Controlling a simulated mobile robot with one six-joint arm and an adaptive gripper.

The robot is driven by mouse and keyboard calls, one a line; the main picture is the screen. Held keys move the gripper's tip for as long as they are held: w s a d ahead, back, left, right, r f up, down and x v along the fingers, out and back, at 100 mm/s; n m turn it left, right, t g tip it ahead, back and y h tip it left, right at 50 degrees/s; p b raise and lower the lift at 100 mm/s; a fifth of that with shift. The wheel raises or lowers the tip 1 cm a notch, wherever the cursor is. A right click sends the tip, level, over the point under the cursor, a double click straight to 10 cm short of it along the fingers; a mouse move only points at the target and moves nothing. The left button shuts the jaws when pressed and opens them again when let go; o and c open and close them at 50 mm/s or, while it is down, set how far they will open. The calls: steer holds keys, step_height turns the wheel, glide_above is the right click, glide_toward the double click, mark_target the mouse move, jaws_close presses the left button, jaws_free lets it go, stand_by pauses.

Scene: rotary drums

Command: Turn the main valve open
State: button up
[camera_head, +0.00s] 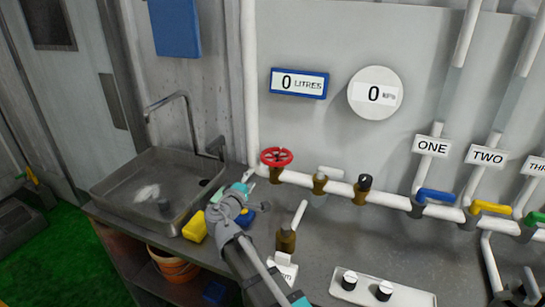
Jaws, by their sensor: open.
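A red handwheel valve (276,157) sits at the left end of the white horizontal pipe (335,187), by the vertical pipe. Which valve is the main one is not labelled legibly here. My gripper (247,181) is open and just below and left of the red wheel, apart from it as far as I can tell. No object shows between its fingers. Along the pipe are a valve with a pale lever (325,172) and one with a black knob (365,182). A brass valve with a pale lever (287,236) stands on the bench, right of my arm.
A metal sink (110,191) with a tap is at the left. A yellow block (195,227) and a blue item (245,217) lie by my gripper. Blue (437,195) and yellow (491,207) levers sit under signs ONE and TWO. Gauges on the wall read 0. A two-knob panel (365,291) is in front.

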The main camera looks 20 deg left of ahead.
mark_target(270, 154)
steer(key=shift+w+d, duration=0.2)
steer(key=shift+w, duration=0.1)
steer(key=w, duration=0.4)
steer(key=w+d, duration=0.1)
steer(key=w, duration=0.4)
steer(key=w+d, duration=0.1)
steer(key=w, duration=0.3)
steer(key=shift+w, duration=0.25)
jaws_close()
steer(key=shift+a, duration=0.2)
steer(key=shift+d, duration=0.15)
